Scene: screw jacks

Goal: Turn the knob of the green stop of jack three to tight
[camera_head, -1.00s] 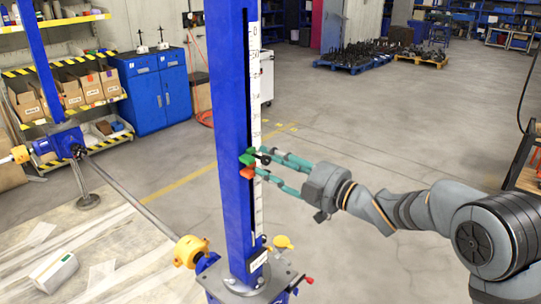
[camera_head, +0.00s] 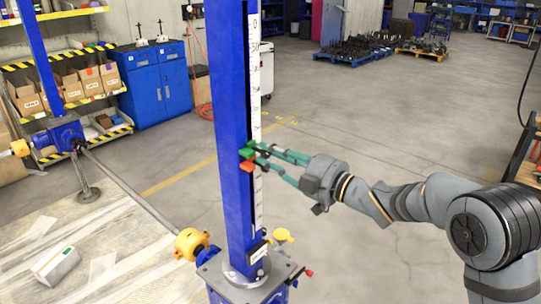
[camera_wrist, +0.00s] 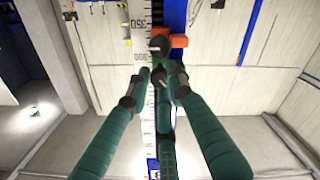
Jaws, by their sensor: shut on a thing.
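The green stop (camera_head: 247,153) sits on the slot edge of the blue column (camera_head: 231,110), beside the white scale (camera_head: 254,75). The orange stop (camera_head: 247,166) is just below it and also shows in the wrist view (camera_wrist: 177,41), with a black knob. My gripper (camera_head: 263,152) reaches in from the right with teal fingers. In the wrist view my gripper (camera_wrist: 158,77) has its fingertips closed around the dark knob of the green stop, partly hiding it. The knob's tightness cannot be seen. The jack's number is not readable.
A yellow cap (camera_head: 283,235) and a red-tipped handle (camera_head: 308,272) are at the column's foot. A yellow-ended shaft (camera_head: 190,243) runs left to another blue jack (camera_head: 60,137).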

